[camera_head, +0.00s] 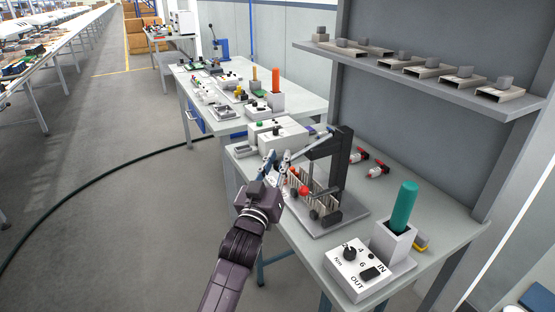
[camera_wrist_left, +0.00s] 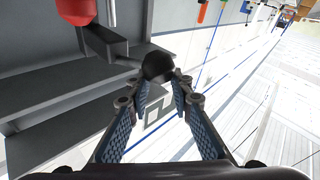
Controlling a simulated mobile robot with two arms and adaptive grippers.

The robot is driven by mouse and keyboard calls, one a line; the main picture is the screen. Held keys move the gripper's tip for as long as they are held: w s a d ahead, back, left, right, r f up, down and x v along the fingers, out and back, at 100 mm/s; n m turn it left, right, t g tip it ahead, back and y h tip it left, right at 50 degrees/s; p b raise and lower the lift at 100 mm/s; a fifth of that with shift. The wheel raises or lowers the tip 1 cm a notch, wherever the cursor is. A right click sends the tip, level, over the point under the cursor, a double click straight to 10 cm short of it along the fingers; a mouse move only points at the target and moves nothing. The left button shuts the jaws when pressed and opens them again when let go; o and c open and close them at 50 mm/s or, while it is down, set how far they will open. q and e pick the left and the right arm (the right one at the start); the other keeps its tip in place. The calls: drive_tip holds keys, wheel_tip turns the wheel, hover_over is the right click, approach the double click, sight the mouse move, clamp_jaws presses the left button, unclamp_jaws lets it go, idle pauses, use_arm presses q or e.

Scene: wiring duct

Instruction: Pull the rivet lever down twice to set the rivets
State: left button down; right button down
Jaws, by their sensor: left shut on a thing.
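The rivet press, a dark upright frame (camera_head: 342,165) on a grey base plate, stands on the near workbench. My left gripper (camera_head: 277,160) is at the left side of the press, at the outer end of its lever (camera_head: 308,145), which slopes down slightly toward me. In the left wrist view, the fingertips (camera_wrist_left: 160,84) close on the black ball knob (camera_wrist_left: 158,66). The grey lever bar (camera_wrist_left: 125,58) runs up and left from the knob. My right gripper is not in view.
A red ball (camera_head: 304,190) and several pale upright pieces sit low on the press. A white control box (camera_head: 358,274) and a green cylinder in a white holder (camera_head: 395,242) are to the right. Red-and-black tools (camera_head: 377,171) lie behind. A shelf (camera_head: 420,75) overhangs the bench.

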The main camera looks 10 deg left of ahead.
use_arm(q)
wheel_tip(320, 180, down, 2)
idle(0.4)
drive_tip(key=c, duration=1.6)
unclamp_jaws()
drive_tip(key=shift+d, duration=0.1)
drive_tip(key=shift+s+f, duration=0.2)
drive_tip(key=shift+s, duration=0.3)
drive_tip(key=v, duration=0.3)
drive_tip(key=r+v, duration=0.1)
drive_tip(key=v, duration=0.3)
drive_tip(key=r+v, duration=0.1)
drive_tip(key=v, duration=0.2)
drive_tip(key=shift+s+a+f, duration=0.15)
drive_tip(key=shift+s+a, duration=0.2)
drive_tip(key=shift+s, duration=0.2)
